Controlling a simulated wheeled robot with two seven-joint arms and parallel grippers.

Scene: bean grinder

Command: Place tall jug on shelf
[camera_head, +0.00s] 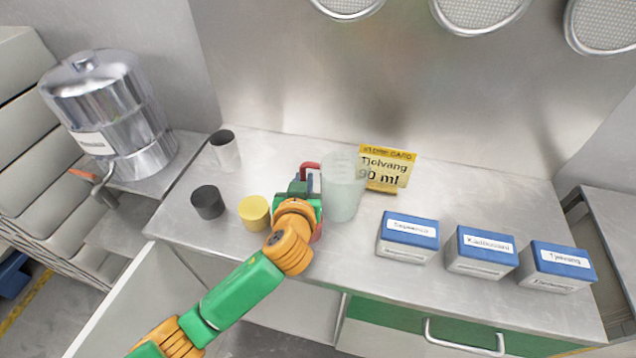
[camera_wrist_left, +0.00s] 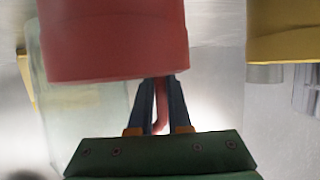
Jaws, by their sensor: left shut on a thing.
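A tall translucent jug (camera_head: 343,190) stands upright near the middle of the steel table (camera_head: 285,275). It also shows, blurred, at the left of the wrist view (camera_wrist_left: 80,120). My left gripper (camera_head: 300,194) is just left of this jug in the head view. A red cup (camera_wrist_left: 113,40) fills the upper left of the wrist view, and my left gripper (camera_wrist_left: 160,105) is shut on its thin red handle. In the head view the red cup (camera_head: 311,167) is mostly hidden by my gripper. I cannot tell whether the red cup touches the table or the jug.
A yellow card (camera_head: 386,167) stands behind the jug. Three blue-lidded boxes (camera_head: 408,236) line the right. A metal urn (camera_head: 108,110) is far left. The table's back right is clear.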

